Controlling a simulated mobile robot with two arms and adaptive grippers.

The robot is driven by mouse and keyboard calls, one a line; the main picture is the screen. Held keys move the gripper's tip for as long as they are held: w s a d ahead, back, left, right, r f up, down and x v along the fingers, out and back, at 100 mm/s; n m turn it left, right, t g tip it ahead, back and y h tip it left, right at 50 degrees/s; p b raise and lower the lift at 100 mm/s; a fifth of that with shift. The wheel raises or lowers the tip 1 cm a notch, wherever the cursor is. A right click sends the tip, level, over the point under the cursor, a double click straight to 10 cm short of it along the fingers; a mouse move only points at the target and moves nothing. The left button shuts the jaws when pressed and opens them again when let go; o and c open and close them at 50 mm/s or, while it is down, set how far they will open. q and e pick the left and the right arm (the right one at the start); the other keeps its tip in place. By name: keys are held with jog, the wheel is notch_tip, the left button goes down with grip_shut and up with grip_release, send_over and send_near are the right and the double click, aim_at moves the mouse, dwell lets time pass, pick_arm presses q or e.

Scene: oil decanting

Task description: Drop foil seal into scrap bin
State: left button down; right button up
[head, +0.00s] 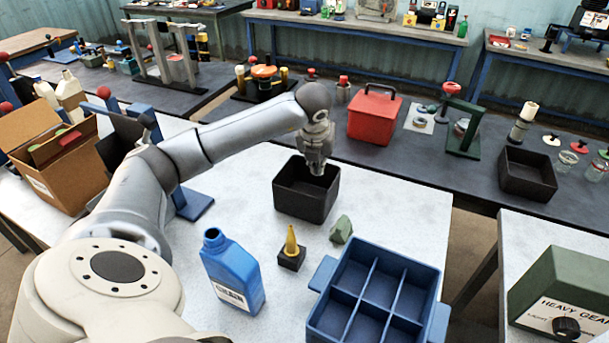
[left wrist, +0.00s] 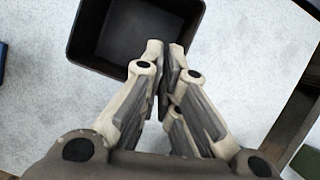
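A black open-topped bin (head: 298,205), which I take as the scrap bin, stands on the pale table. My left gripper (head: 317,172) points down over the bin's back right part in the head view. In the left wrist view the bin (left wrist: 83,42) lies beyond the fingertips, and its visible floor looks empty. The left gripper's fingers (left wrist: 168,68) are drawn together, their dark pads nearly touching. I see no foil seal between them or elsewhere; a thin piece between the pads could be hidden. My right gripper is not in view.
A blue jug (head: 233,274), a yellow-nozzled piece (head: 291,246), a green-grey block (head: 341,229) and a blue divided crate (head: 437,270) stand in front of the bin. A red box (head: 374,117) and another black bin (head: 527,178) are on the dark bench behind.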

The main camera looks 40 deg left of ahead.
pick_arm(q)
jog(key=a+f+n+g+y+b, duration=0.1)
jog(key=a+f+n+g+b, duration=0.1)
jog(key=a+f+n, duration=0.3)
jog(key=shift+w+a+f+n+y+b, duration=0.2)
jog(key=shift+a+n+y+b, duration=0.2)
jog(key=shift+n+b, duration=0.4)
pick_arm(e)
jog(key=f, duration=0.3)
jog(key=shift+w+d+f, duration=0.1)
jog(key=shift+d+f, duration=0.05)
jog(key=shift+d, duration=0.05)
pick_arm(q)
jog(key=shift+r, duration=0.1)
jog(key=c, duration=1.6)
grip_release()
jog(key=shift+o, duration=0.2)
jog(key=v, duration=1.2)
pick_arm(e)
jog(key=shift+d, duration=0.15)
